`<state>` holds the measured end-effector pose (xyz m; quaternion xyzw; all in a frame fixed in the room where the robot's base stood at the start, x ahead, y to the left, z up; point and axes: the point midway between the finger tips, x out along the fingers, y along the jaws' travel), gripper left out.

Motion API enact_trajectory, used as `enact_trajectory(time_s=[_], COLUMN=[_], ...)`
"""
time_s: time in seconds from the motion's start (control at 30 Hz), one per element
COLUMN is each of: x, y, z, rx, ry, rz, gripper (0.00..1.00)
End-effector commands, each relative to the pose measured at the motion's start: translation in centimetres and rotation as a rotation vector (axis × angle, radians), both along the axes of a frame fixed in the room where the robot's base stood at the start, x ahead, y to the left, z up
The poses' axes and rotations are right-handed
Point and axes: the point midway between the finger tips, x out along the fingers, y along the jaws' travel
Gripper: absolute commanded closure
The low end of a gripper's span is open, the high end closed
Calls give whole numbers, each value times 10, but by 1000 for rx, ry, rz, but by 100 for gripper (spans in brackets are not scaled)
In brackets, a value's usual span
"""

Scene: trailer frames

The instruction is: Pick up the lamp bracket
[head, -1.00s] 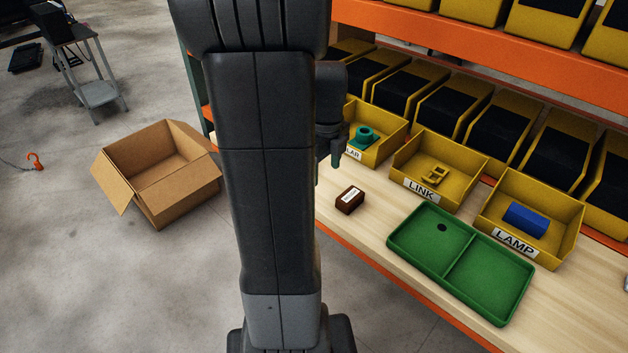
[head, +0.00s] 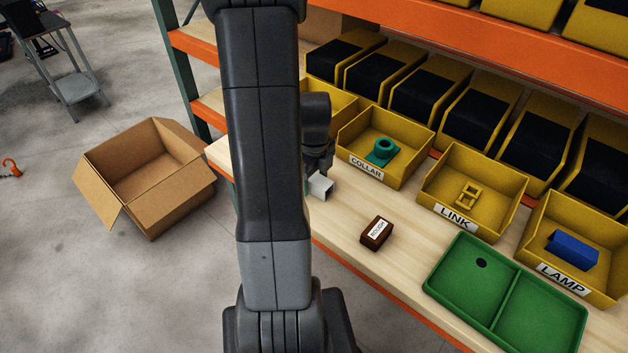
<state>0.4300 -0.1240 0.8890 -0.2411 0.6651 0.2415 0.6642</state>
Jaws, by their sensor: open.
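The blue lamp bracket (head: 573,249) lies in the yellow bin labelled LAMP (head: 562,279) at the right. Nothing touches it except the bin. My gripper (head: 318,170) is partly hidden behind my arm, left of the COLLAR bin and well away from the lamp bracket. It is open. A pale grey piece (head: 321,187) shows just below it; I cannot tell whether it touches the gripper or rests on the table.
The COLLAR bin (head: 401,174) holds a teal collar (head: 384,151); the LINK bin (head: 483,228) holds a yellow link (head: 468,196). A brown box (head: 377,232) and a two-part green tray (head: 507,305) sit on the table. An orange shelf edge (head: 480,45) runs above. An open carton (head: 165,198) stands on the floor.

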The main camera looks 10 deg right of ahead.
Motion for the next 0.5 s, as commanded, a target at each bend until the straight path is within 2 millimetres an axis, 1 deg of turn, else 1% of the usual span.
enact_trajectory(time_s=[0.2, 0.27, 0.4, 0.47, 0.5], x=[0, 0, 0, 0, 0], y=[0, 0, 0, 0, 0], z=[-1, -1, 0, 0, 0], rx=[0, 0, -1, 0, 0], ry=[0, 0, -1, -1, -1], rz=[0, 0, 0, 0, 0], gripper=[38, 48, 76, 87, 90])
